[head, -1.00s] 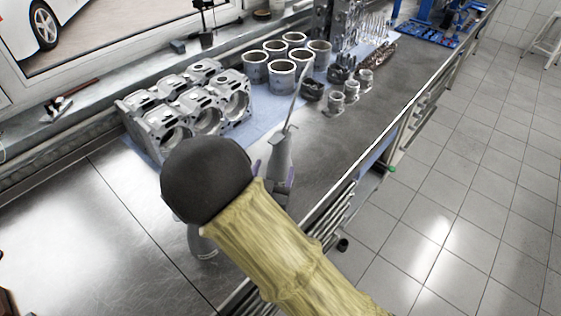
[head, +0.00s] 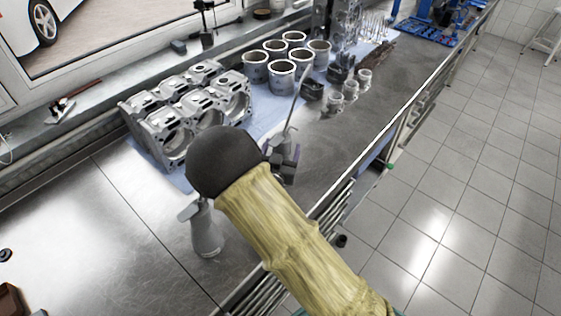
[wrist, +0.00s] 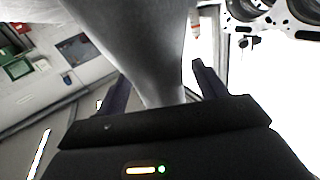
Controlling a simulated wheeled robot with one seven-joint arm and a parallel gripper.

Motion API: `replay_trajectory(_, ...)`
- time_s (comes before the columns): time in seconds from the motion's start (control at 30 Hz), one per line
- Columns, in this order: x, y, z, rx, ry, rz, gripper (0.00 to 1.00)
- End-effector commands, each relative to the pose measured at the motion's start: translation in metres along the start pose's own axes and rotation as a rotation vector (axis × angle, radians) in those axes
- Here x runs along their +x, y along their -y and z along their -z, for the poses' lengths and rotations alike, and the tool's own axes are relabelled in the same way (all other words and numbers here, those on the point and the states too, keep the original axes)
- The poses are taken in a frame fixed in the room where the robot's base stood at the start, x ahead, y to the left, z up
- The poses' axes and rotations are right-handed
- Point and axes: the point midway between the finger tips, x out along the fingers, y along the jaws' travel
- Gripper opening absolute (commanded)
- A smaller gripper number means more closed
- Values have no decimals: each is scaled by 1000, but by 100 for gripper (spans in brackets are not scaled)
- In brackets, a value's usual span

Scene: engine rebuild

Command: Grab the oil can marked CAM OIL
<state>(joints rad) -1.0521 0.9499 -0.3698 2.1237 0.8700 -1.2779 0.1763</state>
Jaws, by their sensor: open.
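A grey oil can (head: 283,140) with a long thin spout stands on the metal bench, its lower body hidden by my gripper and arm. My gripper (head: 281,160) is open at this can. In the wrist view, the can's tapering grey body (wrist: 150,45) fills the space between the two dark fingers (wrist: 160,85); I cannot tell whether they touch it. A second grey can (head: 205,233) stands nearer on the bench, left of my arm. No CAM OIL marking is readable on either can.
An engine block (head: 187,110) lies on a blue mat left of the can. Several cylinder liners (head: 282,77) stand behind, with pistons (head: 350,90) to the right. The bench's left front (head: 120,240) is mostly clear.

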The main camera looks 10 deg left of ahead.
Motion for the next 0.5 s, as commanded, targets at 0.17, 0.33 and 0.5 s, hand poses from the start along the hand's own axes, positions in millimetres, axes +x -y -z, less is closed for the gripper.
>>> replay_trajectory(0.17,15,0,0,0,0,1,71)
replay_trajectory(0.33,15,0,-1,1,0,1,71)
replay_trajectory(0.5,15,0,0,1,0,1,71)
